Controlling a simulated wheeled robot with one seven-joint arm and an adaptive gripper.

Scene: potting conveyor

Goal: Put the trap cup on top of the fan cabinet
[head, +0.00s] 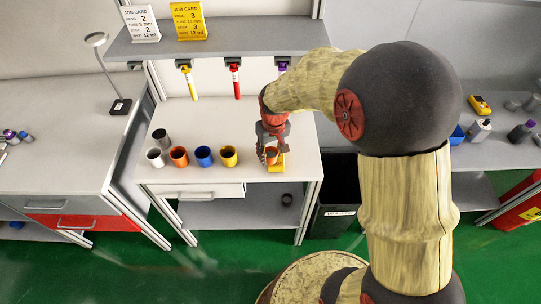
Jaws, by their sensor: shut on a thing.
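My gripper (271,150) is over the right part of the white bench top (240,178), shut on a small orange-brown cup-like thing (271,156) that its fingers partly hide. A yellow piece (277,167) shows just below and beside the fingers; I cannot tell what it is. Several cups stand to the left on the bench: dark grey (161,138), light grey (155,157), orange (179,156), blue (204,156) and yellow (229,156). I cannot tell which one is the trap cup. No fan cabinet can be clearly made out.
Yellow, red and purple tools hang under a grey shelf (225,40) bearing two job cards (189,20). A dark cup (287,200) sits on the lower shelf. A black bin (338,200) stands right of the bench. The bench's front middle is clear.

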